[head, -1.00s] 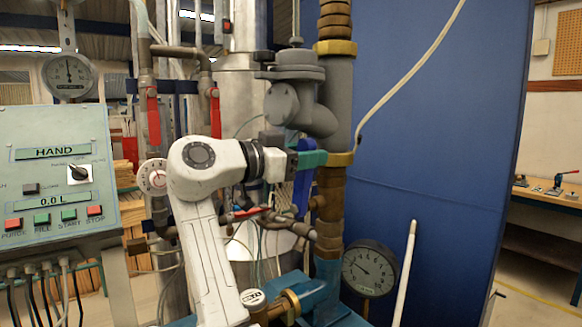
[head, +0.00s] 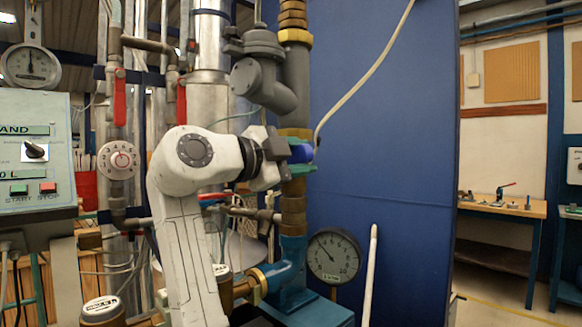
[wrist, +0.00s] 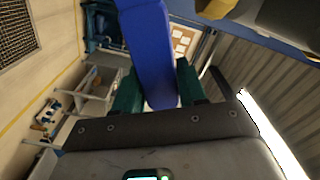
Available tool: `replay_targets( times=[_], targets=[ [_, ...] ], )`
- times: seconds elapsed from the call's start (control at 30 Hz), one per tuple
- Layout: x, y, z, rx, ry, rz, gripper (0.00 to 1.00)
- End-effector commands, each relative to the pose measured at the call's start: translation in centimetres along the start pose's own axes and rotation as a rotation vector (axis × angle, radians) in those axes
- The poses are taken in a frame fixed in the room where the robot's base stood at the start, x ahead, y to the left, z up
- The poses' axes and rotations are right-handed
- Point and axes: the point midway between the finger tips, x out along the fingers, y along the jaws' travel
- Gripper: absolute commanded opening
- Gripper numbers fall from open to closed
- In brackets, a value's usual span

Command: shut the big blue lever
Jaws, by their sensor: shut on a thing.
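The big blue lever (head: 303,152) sits at the brown pipe fitting in the middle of the head view, where it looks short and roughly level. My gripper (head: 297,154) is shut on it, with one green finger above and one below. In the wrist view the blue lever (wrist: 150,48) runs as a long bar from the top edge down between the two green fingers of my gripper (wrist: 158,88). The lever's pivot is hidden behind my gripper in the head view.
A pressure gauge (head: 333,257) stands low beside the vertical brass pipe (head: 293,214). Red levers (head: 120,103) hang on pipes at left, near a white dial (head: 118,160) and a control panel (head: 34,150). A blue wall panel (head: 390,130) stands close on the right.

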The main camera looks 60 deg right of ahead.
Motion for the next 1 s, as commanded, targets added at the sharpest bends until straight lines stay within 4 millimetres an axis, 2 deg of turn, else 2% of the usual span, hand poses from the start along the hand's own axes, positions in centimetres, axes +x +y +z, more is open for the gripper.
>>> replay_targets(
  times=[0.03,0.4,0.7,1.0],
  targets=[
    [0.0,1.3,0.2,0.044,0.001,0.003,0.00],
    [0.0,4.2,0.8,0.322,0.001,0.004,0.00],
    [0.0,5.2,1.3,0.437,0.001,0.004,0.00],
    [0.0,5.3,1.4,0.466,0.001,0.006,0.00]
  ],
)
